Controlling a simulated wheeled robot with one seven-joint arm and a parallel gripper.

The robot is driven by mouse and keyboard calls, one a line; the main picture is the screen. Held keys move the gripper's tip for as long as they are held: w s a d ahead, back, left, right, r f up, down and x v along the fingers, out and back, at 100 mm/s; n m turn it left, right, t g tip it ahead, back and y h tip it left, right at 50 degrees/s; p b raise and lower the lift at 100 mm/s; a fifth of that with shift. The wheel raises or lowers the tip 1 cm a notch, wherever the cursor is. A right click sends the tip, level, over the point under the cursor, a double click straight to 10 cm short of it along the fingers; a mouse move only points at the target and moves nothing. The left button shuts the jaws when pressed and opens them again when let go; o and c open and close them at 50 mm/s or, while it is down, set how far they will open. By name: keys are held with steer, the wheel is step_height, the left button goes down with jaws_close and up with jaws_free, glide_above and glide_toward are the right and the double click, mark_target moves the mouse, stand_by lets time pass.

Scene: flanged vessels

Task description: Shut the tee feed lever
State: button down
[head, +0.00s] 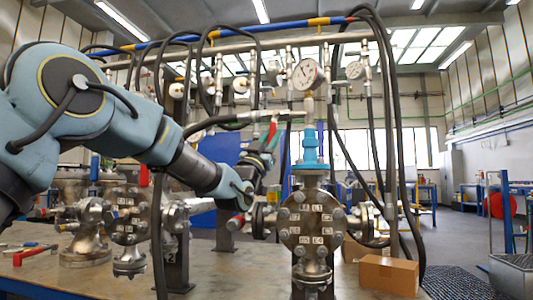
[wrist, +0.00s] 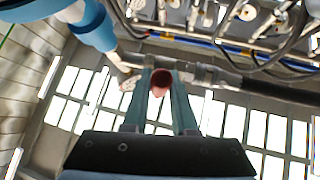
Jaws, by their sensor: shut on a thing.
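The tee feed lever (head: 272,129) is a red handle hanging below a valve on the black horizontal hose line (head: 228,121), left of the upright with the blue fitting. My gripper (head: 269,142) reaches up from below and is shut on the lever. In the wrist view, the two teal fingers of my gripper (wrist: 164,86) stand on either side of the red lever end (wrist: 160,78). The lever's pivot is too small to make out clearly.
A blue fitting (head: 310,148) tops the flanged vessel (head: 311,222) just right of my gripper; it looms close in the wrist view (wrist: 92,28). Pressure gauges (head: 306,74) and hanging black hoses (head: 398,150) crowd the rack behind. A cardboard box (head: 389,274) sits on the bench.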

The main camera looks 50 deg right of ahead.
steer(key=n+t, duration=0.1)
steer(key=n+t+b, duration=0.1)
steer(key=n, duration=0.1)
steer(key=shift+s+d+f+t+b, duration=0.25)
steer(key=shift+s+t+b, duration=0.05)
steer(key=shift+s+t, duration=0.1)
steer(key=shift+s+r+n+t+y, duration=0.1)
steer(key=shift+n+t+y, duration=0.3)
steer(key=shift+n+t, duration=0.1)
steer(key=shift+d+r, duration=0.1)
steer(key=c, duration=0.7)
jaws_free()
steer(key=b+v, duration=0.1)
steer(key=v, duration=1)
